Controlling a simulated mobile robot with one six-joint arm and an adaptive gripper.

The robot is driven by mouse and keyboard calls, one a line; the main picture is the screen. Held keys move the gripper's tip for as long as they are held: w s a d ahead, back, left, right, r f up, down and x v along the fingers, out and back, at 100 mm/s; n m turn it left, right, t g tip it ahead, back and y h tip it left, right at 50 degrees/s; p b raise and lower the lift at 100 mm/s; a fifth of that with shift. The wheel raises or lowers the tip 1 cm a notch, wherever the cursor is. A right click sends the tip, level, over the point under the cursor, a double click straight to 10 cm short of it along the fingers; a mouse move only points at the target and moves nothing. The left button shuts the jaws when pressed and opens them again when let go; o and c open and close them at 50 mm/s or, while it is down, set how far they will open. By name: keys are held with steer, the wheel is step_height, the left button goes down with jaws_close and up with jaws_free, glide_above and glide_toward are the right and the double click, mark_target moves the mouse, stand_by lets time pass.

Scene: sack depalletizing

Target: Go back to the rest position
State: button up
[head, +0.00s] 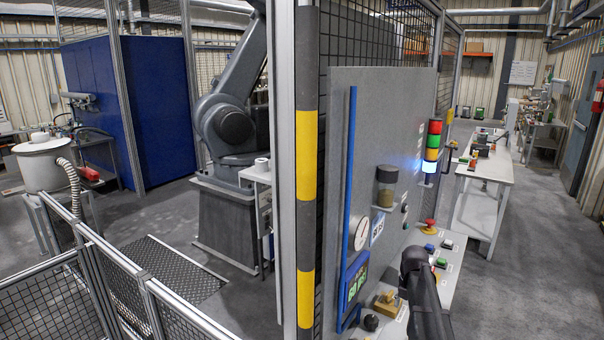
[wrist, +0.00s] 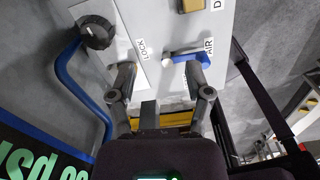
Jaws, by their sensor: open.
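My gripper (wrist: 160,72) shows in the wrist view with its two fingers spread apart and nothing between them. It is over a light grey control panel (wrist: 143,38). A black round knob (wrist: 97,32) is up and left of the left fingertip, beside the LOCK label. A blue-handled AIR lever (wrist: 188,56) is close to the right fingertip; I cannot tell whether they touch. In the head view, a dark part of my arm stands over the sloping control desk at lower right; the fingers cannot be made out there.
A grey upright panel (head: 400,130) with a gauge (head: 361,234) and a lit signal tower (head: 432,145) rises behind the desk. A yellow-black post (head: 306,160) and mesh fence (head: 110,290) stand left. A white workbench (head: 487,175) is at right, with open floor beside it.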

steer(key=s+a+f+m+b, duration=0.5)
steer(key=s+a+m, duration=0.2)
steer(key=s+m, duration=0.3)
steer(key=s+a+f+m+b, duration=0.4)
steer(key=s+a+m, duration=0.4)
steer(key=m, duration=0.9)
steer(key=shift+s+f+b, duration=0.35)
steer(key=shift+s+f, duration=0.2)
steer(key=shift+s, duration=0.55)
